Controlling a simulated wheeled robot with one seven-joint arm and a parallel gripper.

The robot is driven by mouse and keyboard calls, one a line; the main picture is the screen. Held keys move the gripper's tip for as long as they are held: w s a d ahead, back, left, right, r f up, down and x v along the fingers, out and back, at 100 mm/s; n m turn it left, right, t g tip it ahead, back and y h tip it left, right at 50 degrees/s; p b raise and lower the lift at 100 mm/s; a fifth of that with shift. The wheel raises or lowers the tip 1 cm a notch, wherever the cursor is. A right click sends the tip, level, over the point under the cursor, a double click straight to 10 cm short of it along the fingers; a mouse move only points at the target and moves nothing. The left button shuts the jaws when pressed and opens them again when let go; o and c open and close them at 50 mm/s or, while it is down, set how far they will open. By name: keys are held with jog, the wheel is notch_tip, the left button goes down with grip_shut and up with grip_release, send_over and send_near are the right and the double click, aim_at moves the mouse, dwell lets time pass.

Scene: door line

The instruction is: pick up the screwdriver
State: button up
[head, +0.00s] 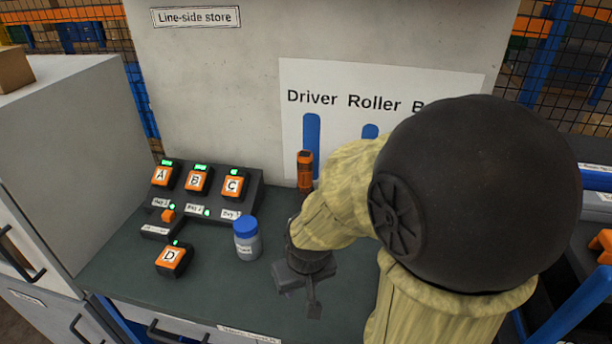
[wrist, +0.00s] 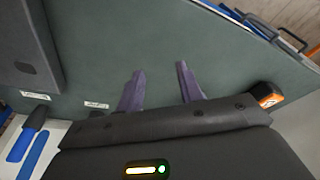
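An upright orange and black tool (head: 305,168) stands at the back of the bench, in front of the board marked "Driver"; it looks like the screwdriver, but my arm hides its lower part. My gripper (head: 300,285) is over the bench in front of this tool, pointing down. In the wrist view the two fingers of my gripper (wrist: 160,70) are apart, with only bare bench top between them. I cannot make out the orange tool in the wrist view.
A charger rack (head: 256,193) with orange batteries stands at the left. Battery D (head: 172,260) and a blue-lidded jar (head: 247,240) stand in front of it. The white tool board (head: 297,90) is at the back. My arm hides the bench's right side.

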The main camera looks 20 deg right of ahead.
aim_at(307, 180)
jog(key=o, duration=0.4)
jog(key=shift+c, duration=0.2)
jog(key=shift+o, duration=1)
jog(key=shift+w+f, duration=0.1)
jog(key=shift+w, duration=0.2)
jog(key=w+f+m+t, duration=0.1)
jog(key=w, duration=0.3)
jog(key=w+d+f+m+t, duration=0.1)
jog(key=w+t, duration=0.1)
jog(key=w, duration=0.1)
jog(key=w+d+f+m+t+h, duration=0.1)
jog(key=w+t, duration=0.1)
jog(key=w, duration=0.2)
jog(key=shift+w, duration=0.3)
jog(key=w+d+t+h, duration=0.1)
jog(key=w+d+m+t+h, duration=0.1)
jog(key=w+t, duration=0.1)
jog(key=w+d+m+t+h, duration=0.1)
jog(key=w+d, duration=0.1)
jog(key=shift+r+h+p, duration=0.3)
jog(key=shift+r, duration=0.05)
jog(key=r+t+h, duration=0.1)
jog(key=d+r+t+h, duration=0.1)
jog(key=t, duration=0.1)
jog(key=w+d+r+t+h, duration=0.1)
jog(key=shift+r+t, duration=0.25)
jog(key=shift+t, duration=0.15)
jog(key=p+x, duration=0.3)
jog(key=x, duration=0.9)
jog(key=shift+w, duration=0.15)
